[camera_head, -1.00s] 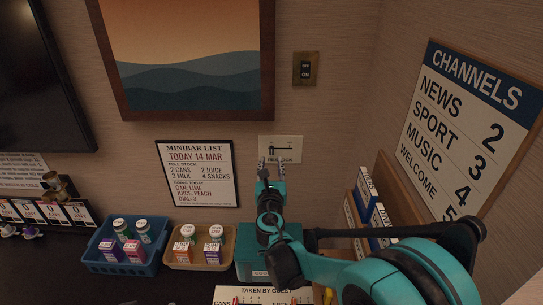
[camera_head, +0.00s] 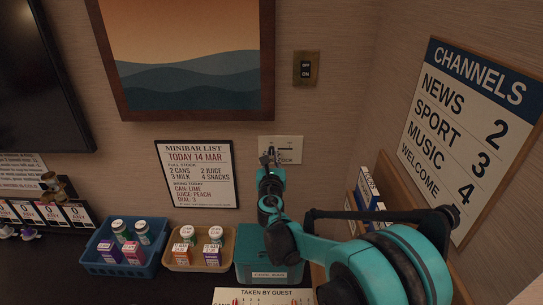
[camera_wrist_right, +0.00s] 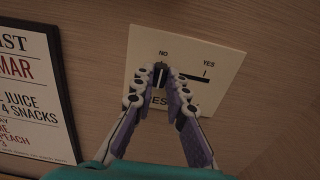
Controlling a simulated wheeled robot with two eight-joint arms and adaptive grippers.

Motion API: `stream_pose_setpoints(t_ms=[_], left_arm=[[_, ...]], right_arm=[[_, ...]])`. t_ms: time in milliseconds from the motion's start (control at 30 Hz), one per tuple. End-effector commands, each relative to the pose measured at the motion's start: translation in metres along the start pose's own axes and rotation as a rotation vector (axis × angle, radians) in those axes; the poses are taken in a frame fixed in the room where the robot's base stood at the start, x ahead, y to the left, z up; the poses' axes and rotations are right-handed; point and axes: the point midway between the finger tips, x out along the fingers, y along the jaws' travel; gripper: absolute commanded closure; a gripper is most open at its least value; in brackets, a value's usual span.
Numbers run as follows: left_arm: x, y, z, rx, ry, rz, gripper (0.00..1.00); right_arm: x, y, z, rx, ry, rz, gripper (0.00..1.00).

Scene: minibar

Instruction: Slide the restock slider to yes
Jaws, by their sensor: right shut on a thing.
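The restock slider plate (camera_head: 287,143) is a cream panel on the wall, right of the minibar list. In the right wrist view, the plate (camera_wrist_right: 222,96) shows NO at the left and YES at the right of its slot. My right gripper (camera_head: 268,158) is at the left part of the plate. In the wrist view its fingers (camera_wrist_right: 162,72) are shut on the dark slider knob (camera_wrist_right: 161,70) just below NO. The fingers hide part of the knob and the plate's lower lettering. My left gripper is not in view.
The minibar list (camera_head: 197,173) hangs to the left, and a switch (camera_head: 306,68) is above right. Below stand a blue basket (camera_head: 122,268), a tan tray (camera_head: 199,266) and a teal box (camera_head: 270,273). A channels board (camera_head: 465,130) is at the right.

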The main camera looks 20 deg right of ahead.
Motion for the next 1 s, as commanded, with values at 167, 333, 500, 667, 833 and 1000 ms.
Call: stream_pose_setpoints(t_ms=[167, 333, 500, 667, 833, 1000], left_arm=[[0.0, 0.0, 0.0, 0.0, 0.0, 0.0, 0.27], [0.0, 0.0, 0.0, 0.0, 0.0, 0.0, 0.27], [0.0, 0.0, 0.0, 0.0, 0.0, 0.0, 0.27], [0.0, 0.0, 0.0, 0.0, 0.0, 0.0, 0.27], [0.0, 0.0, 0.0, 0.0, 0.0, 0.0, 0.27], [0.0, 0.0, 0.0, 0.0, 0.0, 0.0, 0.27]], right_arm=[[0.001, -0.022, 0.0, 0.0, 0.0, -0.005, 1.0], [0.0, -0.054, 0.0, 0.0, 0.0, -0.004, 1.0], [0.0, -0.065, 0.0, 0.0, 0.0, -0.002, 1.0], [0.0, -0.065, 0.0, 0.0, 0.0, -0.003, 1.0], [0.0, -0.066, 0.0, 0.0, 0.0, -0.004, 0.66], [0.0, -0.065, 0.0, 0.0, 0.0, -0.002, 0.66]])
